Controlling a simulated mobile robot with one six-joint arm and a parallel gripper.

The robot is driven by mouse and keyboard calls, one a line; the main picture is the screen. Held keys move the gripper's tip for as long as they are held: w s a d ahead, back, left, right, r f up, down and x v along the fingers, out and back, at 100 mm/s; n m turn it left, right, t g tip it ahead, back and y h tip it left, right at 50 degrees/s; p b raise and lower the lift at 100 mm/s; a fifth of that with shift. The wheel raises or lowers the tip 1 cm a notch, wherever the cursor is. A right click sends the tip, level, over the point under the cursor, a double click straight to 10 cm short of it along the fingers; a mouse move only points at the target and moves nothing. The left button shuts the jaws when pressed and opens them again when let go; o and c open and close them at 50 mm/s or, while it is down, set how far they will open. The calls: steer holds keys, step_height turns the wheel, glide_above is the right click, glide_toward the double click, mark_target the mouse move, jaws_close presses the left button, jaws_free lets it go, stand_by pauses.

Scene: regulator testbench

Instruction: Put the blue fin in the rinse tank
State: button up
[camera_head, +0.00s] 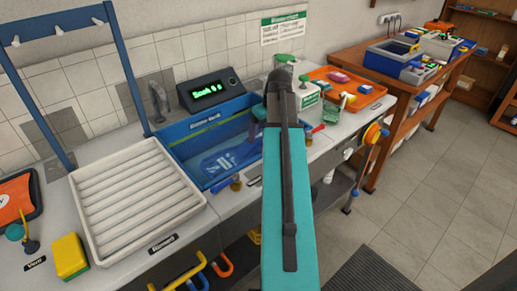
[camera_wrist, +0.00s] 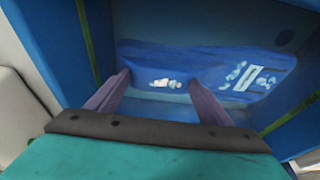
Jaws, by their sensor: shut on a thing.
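The rinse tank (camera_head: 190,135) is a blue open basin with a white label on its back wall, set in the bench. Its blue walls (camera_wrist: 85,40) surround my gripper in the wrist view. The blue fin (camera_head: 232,158), with white markings, shows low inside the tank. In the wrist view the blue fin (camera_wrist: 215,60) lies across and beyond my fingertips. My gripper (camera_wrist: 160,85) points down into the tank and is shut on the fin, its fingers spaced apart. Whether the fin touches the tank floor cannot be told. In the head view my arm hides the gripper.
A ribbed white tray (camera_head: 130,200) stands left of the tank, below a blue rack (camera_head: 130,70). A display box (camera_head: 212,90) and tap (camera_head: 157,95) are behind the tank. Bottles (camera_head: 307,95) and an orange tray (camera_head: 345,88) are to the right.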

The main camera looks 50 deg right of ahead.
mark_target(262, 137)
steer(key=shift+f, duration=1.5)
steer(key=shift+f, duration=1.85)
steer(key=shift+f, duration=0.15)
steer(key=o, duration=1.9)
steer(key=v, duration=1.2)
